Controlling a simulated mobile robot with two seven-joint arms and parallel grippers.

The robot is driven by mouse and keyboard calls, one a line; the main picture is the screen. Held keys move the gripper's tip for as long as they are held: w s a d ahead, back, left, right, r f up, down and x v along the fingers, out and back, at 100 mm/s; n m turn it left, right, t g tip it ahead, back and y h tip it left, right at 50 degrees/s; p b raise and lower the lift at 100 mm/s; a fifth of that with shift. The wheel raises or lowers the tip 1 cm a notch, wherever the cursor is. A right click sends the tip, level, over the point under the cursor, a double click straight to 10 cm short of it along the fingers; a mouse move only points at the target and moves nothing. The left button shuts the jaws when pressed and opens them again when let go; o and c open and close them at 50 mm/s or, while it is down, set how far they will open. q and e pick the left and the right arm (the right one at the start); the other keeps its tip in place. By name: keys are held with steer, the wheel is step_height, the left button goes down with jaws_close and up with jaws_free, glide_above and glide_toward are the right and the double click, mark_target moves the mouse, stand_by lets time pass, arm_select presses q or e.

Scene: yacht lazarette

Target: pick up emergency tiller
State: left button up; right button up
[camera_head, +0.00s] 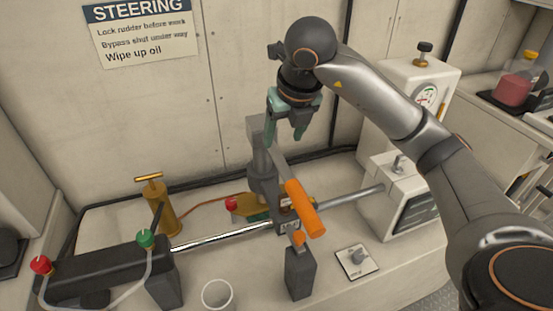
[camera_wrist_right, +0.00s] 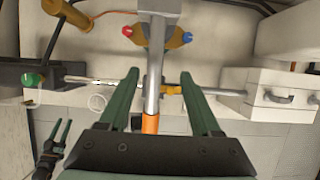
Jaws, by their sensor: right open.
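The emergency tiller (camera_head: 306,209) appears to be the grey metal bar with a block-shaped head and an orange grip. In the head view its grip end slants towards me, over the steering gear. My right gripper (camera_head: 286,130) is open and empty above it, close to the grey head. In the right wrist view the tiller's shaft (camera_wrist_right: 152,88) runs between the two open green fingers of the right gripper (camera_wrist_right: 163,82). Whether they touch it I cannot tell. My left gripper (camera_wrist_right: 57,128) shows small at the lower left of that view, its fingers apart.
A steel rod (camera_head: 225,238) crosses the bench below. A brass pump (camera_head: 165,214), a white cup (camera_head: 217,294), a dark post (camera_head: 299,272) and a small switch plate (camera_head: 357,261) stand around it. A white box (camera_head: 394,202) is at the right. The wall is close behind.

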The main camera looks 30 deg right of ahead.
mark_target(277, 152)
steer(key=x, duration=0.4)
steer(key=shift+s+a+f, duration=0.1)
steer(key=shift+a, duration=0.3)
steer(key=shift+w+f, duration=0.25)
steer(key=shift+f, duration=0.3)
jaws_close()
steer(key=shift+r, duration=0.15)
stand_by(0.4)
